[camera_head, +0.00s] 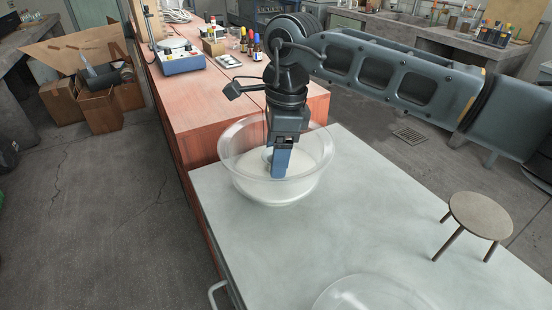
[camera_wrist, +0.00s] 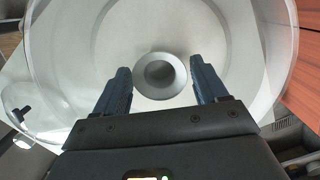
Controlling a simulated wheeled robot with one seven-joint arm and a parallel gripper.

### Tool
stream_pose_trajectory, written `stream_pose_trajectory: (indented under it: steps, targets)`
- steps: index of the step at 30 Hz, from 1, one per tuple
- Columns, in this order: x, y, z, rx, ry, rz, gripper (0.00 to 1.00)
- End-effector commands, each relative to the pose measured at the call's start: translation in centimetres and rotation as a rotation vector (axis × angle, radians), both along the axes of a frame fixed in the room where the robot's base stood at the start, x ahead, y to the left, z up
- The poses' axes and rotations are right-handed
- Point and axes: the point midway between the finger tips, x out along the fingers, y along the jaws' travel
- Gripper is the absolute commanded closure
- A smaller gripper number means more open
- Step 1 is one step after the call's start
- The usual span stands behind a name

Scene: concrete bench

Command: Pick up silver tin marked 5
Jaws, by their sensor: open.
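A round silver-grey tin (camera_wrist: 160,76) with a darker, sunken-looking middle sits inside a clear glass bowl (camera_head: 233,165), seen from above in the wrist view. No number shows on it from here. My gripper (camera_wrist: 160,68) is open, with one blue finger on each side of the tin and a gap visible on both sides. In the head view my gripper (camera_head: 281,172) points down into the bowl, its fingers below the rim. There the gripper largely hides the tin.
The bowl's clear wall surrounds my fingers. The bowl stands on a pale bench top (camera_head: 300,235). A second clear bowl (camera_head: 370,292) is cut off at the bottom edge. A small round stool-like stand (camera_head: 481,215) is at the right. Bench top between them is clear.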

Motion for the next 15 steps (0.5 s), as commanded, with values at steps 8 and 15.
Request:
stream_pose_trajectory:
  steps: [8, 15]
  targets:
    - [-0.02, 0.08, -0.95, 0.0, -0.001, 0.0, 0.28]
    - [-0.03, 0.08, -0.94, 0.0, 0.0, 0.0, 0.43]
